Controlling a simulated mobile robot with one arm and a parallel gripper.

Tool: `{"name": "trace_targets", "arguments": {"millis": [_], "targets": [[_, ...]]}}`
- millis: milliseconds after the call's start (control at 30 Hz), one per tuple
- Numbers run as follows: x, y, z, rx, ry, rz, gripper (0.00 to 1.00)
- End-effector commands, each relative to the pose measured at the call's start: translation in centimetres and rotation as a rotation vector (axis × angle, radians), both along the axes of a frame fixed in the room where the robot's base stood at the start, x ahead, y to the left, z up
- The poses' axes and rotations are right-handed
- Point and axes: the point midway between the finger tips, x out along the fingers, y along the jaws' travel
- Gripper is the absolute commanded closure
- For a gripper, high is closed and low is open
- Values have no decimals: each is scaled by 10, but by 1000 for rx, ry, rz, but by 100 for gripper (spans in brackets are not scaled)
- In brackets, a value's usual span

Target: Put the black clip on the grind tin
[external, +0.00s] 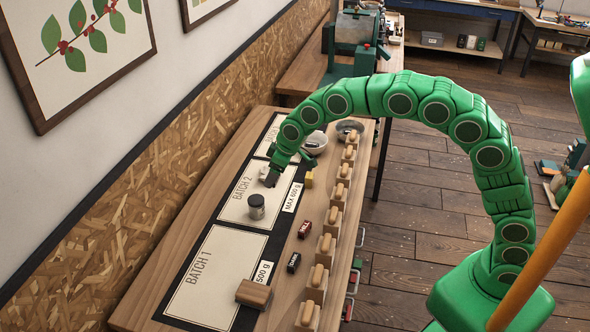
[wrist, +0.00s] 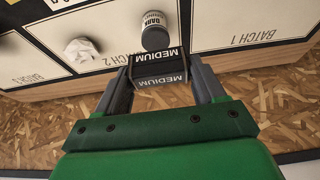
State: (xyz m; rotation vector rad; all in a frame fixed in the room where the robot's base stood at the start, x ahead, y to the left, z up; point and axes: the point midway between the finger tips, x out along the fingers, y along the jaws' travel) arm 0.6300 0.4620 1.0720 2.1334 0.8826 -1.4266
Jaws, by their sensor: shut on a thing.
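My gripper (wrist: 160,84) is shut on a black clip (wrist: 160,68), a small folded piece with MEDIUM in white on two faces. In the external view my gripper (external: 271,178) hangs over the Batch 2 card, and the clip in it is hard to make out. The grind tin (external: 256,207) is a small grey upright cylinder with a dark label, standing on the Batch 2 card. It also shows in the wrist view (wrist: 154,32), just beyond the clip and apart from it. My gripper is behind the tin in the external view.
A crumpled white object (wrist: 82,50) lies on the card near the tin. A red block (external: 304,229), another black block (external: 293,262) and a yellow block (external: 309,179) lie along the mat's right side. Several wooden-handled pieces line the table edge. The Batch 1 card (external: 215,275) is mostly clear.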

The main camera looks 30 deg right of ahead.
Motion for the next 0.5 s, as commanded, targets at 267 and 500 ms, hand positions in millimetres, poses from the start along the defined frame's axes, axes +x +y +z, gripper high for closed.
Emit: {"name": "trace_targets", "arguments": {"millis": [267, 500], "targets": [[23, 17, -17, -1, 1, 0, 59], [39, 29, -42, -2, 1, 1, 59]]}}
